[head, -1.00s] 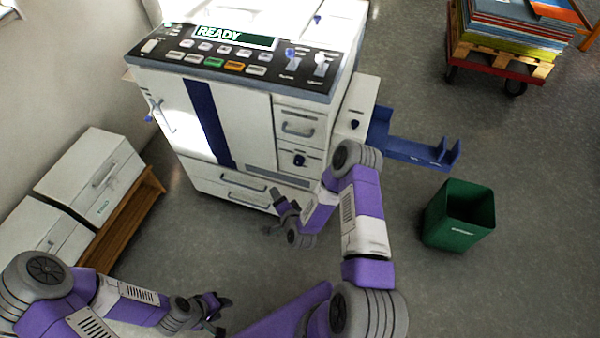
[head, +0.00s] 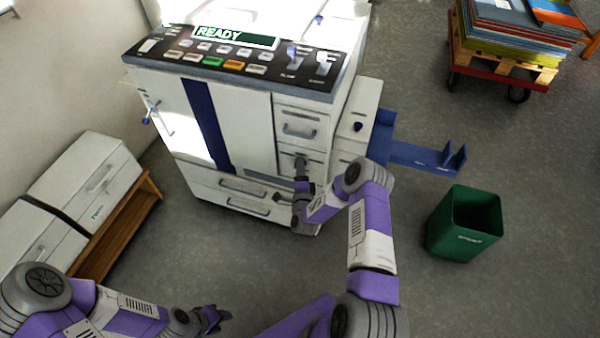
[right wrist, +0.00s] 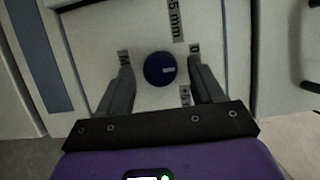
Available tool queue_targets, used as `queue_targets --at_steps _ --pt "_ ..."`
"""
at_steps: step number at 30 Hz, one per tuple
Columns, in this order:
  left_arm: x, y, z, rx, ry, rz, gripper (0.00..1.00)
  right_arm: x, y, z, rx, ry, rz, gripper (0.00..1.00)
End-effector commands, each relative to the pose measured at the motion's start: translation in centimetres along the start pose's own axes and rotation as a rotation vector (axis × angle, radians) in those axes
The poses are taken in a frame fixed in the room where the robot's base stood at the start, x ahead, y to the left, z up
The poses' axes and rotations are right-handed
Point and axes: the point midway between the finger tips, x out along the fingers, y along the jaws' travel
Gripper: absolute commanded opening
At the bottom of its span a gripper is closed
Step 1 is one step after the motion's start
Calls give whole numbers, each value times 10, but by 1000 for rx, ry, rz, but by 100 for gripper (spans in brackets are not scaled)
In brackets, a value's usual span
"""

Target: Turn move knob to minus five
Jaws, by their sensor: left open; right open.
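A round dark blue knob (right wrist: 160,69) with a short white mark sits on a pale panel in the right wrist view. Its mark lies right of centre, roughly level. Printed labels surround it; one above reads "5 mm", the others are partly covered or too small to read surely. My right gripper (right wrist: 158,85) is open, one finger on each side of the knob, with gaps between. In the head view my right gripper (head: 301,163) is at the front of the white machine (head: 245,120) and hides the knob. My left gripper (head: 220,318) is open and empty, low over the floor.
The machine's top panel (head: 235,62) shows "READY" and several buttons. A drawer handle (head: 300,131) is just above my right gripper. A blue tray (head: 425,158) juts out right; a green bin (head: 465,225) stands on the floor. White cabinets (head: 85,180) are left.

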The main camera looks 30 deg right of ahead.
Motion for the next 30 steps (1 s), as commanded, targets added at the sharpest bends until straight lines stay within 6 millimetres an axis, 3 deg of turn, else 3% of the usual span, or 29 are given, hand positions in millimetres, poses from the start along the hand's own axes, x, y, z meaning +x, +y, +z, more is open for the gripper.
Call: queue_targets --at_steps 8,19,30 --pt "0 0 0 0 0 0 43 2 0 0 0 -1 1 66" --pt "0 0 0 0 0 0 43 2 0 0 -1 -1 0 11" --pt "-6 2 0 0 0 0 43 2 -3 1 -70 -2 27 11"
